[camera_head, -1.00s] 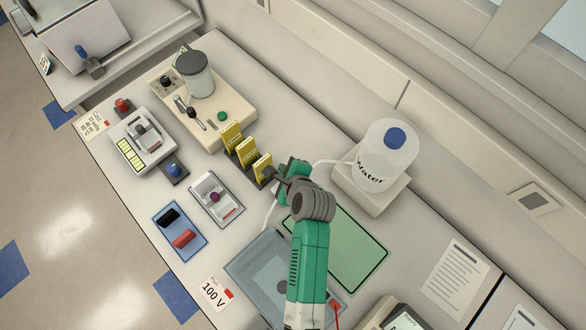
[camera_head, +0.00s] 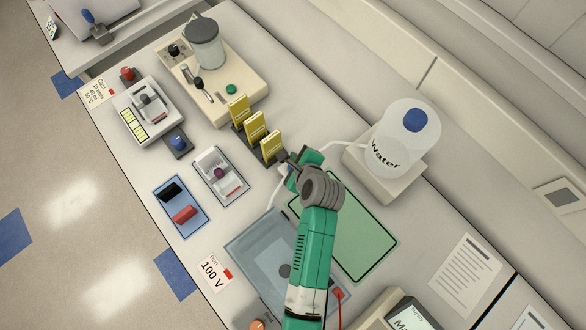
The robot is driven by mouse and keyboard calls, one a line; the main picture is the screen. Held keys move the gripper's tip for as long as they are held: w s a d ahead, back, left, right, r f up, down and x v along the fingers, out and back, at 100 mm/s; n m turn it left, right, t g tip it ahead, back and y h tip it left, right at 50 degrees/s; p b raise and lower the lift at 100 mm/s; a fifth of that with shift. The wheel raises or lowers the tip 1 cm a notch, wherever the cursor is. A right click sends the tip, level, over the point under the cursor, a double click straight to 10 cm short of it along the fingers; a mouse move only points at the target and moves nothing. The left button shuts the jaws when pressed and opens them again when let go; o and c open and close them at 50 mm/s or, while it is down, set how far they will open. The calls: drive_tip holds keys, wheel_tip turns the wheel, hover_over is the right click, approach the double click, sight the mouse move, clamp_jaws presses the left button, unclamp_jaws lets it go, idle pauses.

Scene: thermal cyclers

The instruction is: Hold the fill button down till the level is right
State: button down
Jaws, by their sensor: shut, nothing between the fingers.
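My gripper (camera_head: 287,160) is shut and empty, reaching down beside the row of yellow blocks and above the blue-grey tank's far end. A small blue spot (camera_head: 284,170) shows just beside the gripper; I cannot tell if it is the fill button or if the fingers touch it. The white water bottle (camera_head: 385,160) with a blue cap stands on a pale base to the right. A pale tube (camera_head: 342,146) runs from it behind my gripper. The clear blue-grey tank (camera_head: 250,245) lies below, partly hidden by my arm; its liquid level cannot be read.
Yellow blocks (camera_head: 256,130) stand close to the gripper's left. A green mat (camera_head: 365,235) lies right of my arm. A blue tray (camera_head: 173,217) with black and red pieces, a small white tray (camera_head: 232,190) and a beige device (camera_head: 245,100) stand to the left.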

wheel_tip(320, 180, down, 4)
drive_tip(key=shift+r+b, duration=0.1)
drive_tip(key=shift+b, duration=1.15)
drive_tip(key=shift+f, duration=0.45)
drive_tip(key=shift+f, duration=0.1)
idle(0.4)
drive_tip(key=shift+f, duration=0.3)
drive_tip(key=shift+f+b, duration=0.3)
drive_tip(key=shift+f, duration=0.2)
idle(4.8)
